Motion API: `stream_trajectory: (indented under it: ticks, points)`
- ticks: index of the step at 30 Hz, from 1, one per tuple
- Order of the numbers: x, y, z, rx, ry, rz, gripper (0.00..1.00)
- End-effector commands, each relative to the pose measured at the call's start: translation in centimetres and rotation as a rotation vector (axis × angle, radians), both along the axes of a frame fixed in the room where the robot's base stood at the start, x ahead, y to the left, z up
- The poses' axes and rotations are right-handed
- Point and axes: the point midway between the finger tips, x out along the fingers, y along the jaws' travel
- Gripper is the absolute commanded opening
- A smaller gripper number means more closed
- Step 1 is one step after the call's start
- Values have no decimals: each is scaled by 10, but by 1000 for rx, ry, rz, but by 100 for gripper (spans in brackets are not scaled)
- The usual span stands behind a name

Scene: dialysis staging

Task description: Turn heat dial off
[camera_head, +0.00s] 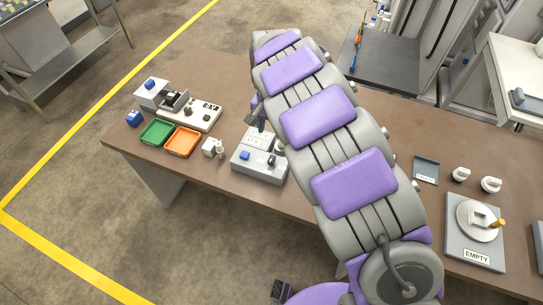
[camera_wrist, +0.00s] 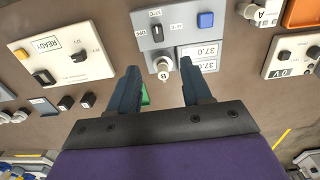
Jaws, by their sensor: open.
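A grey heater unit (camera_head: 258,172) stands near the front edge of the brown table; it also shows in the wrist view (camera_wrist: 178,42). On it are a black dial (camera_wrist: 157,34) beside an OFF label, a blue button (camera_wrist: 205,20) and two displays reading 37.0. A small pale round fitting (camera_wrist: 163,67) shows at the unit's edge. My gripper (camera_wrist: 159,66) is open and empty, its fingers apart on either side of the pale fitting in the wrist view, not touching the dial. In the head view my gripper (camera_head: 257,113) is partly hidden by my arm.
Left of the unit are small white parts (camera_head: 214,148), an orange tray (camera_head: 182,142), a green tray (camera_head: 156,133) and another white device (camera_head: 190,112). At the right stands a plate marked EMPTY (camera_head: 478,256). My arm covers the table's middle.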

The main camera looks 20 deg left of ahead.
Motion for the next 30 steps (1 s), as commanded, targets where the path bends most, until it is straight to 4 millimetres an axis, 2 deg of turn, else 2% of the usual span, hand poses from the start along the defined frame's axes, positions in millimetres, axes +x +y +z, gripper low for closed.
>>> stream_trajectory:
  ticks: [1, 9, 18, 24, 30]
  points:
    - [-1, -1, -11, -3, 3, 0, 49]
    - [-1, -4, -66, -2, 4, -2, 49]
    - [0, -3, -121, 0, 0, -1, 49]
    - [0, -3, -144, -2, 1, 0, 49]
    - [0, -3, -151, -1, 1, 0, 49]
